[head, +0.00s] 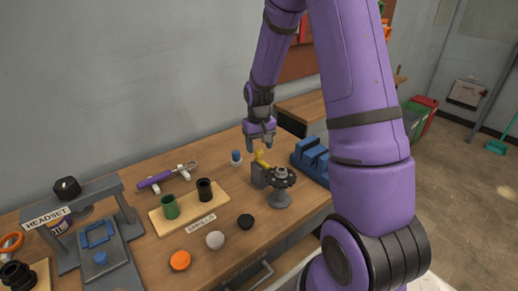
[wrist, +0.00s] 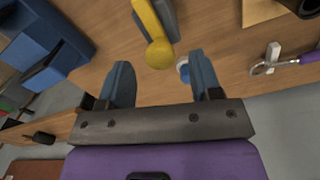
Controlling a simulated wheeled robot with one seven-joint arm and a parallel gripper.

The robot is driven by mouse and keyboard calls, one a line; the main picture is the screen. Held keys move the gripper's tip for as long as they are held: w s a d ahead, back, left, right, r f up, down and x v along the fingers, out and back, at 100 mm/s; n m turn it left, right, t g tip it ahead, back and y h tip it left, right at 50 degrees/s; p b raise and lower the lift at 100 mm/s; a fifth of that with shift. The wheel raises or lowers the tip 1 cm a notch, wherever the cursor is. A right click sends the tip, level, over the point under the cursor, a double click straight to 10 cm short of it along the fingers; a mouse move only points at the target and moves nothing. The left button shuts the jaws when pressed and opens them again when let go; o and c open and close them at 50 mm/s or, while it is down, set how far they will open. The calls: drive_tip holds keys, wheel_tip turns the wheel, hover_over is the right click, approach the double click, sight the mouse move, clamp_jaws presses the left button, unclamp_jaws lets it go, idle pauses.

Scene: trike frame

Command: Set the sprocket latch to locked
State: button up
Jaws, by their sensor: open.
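The sprocket latch shows as a yellow lever (head: 262,158) with a rounded end, on a dark grey block (head: 262,174) near the right of the workbench. Beside it a dark sprocket (head: 281,176) sits on a grey stand. My gripper (head: 262,147) points down just above and behind the lever. In the wrist view the gripper (wrist: 160,66) is open, and the yellow lever (wrist: 156,38) shows beyond the gap between its fingers, apart from both. Nothing is held. The latch's markings cannot be read.
A small blue-and-white item (head: 236,157) stands left of my gripper.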

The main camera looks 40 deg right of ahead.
sight(262, 162)
drive_tip(key=shift+f, duration=0.85)
clamp_jaws()
drive_tip(key=shift+s, duration=0.9)
unclamp_jaws()
drive_tip(key=shift+r, duration=0.15)
wheel_tip(262, 162, up, 11)
drive_tip(key=shift+f, duration=0.2)
